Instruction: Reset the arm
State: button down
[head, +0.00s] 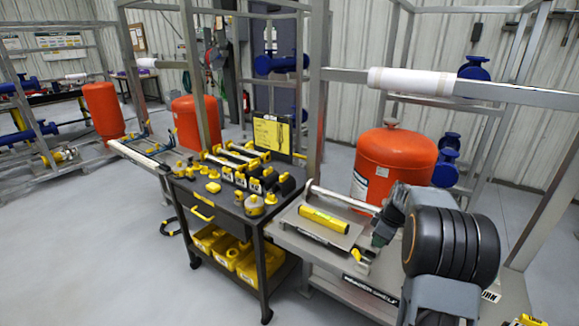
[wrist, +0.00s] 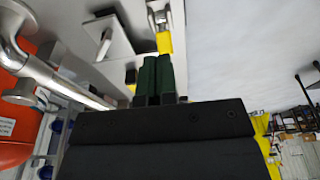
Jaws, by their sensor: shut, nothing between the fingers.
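My gripper (head: 380,238) is in front of the right end of the metal shelf in the head view, at the end of my grey and black arm. In the wrist view its two dark green fingers (wrist: 158,76) lie side by side, shut, with nothing seen between them. My arm hides part of the shelf and the frame behind it.
A grey shelf (head: 300,247) holds a yellow bar-shaped object (head: 323,219) and a silver pipe (head: 342,199) close to my gripper. An orange tank (head: 392,165) stands behind. A tool cart (head: 228,207) is left. Open floor (head: 90,250) lies farther left.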

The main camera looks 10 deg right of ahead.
jog(key=s+a+r+m+t, duration=0.1)
jog(key=s+a+r+m, duration=0.2)
jog(key=s+a, duration=0.7)
jog(key=s+a+r+m+t+h, duration=0.1)
jog(key=s+a+r+m, duration=0.3)
jog(key=s+a, duration=0.6)
jog(key=shift+s+a+m+h, duration=0.3)
jog(key=shift+s+m, duration=0.2)
jog(key=shift+m, duration=0.4)
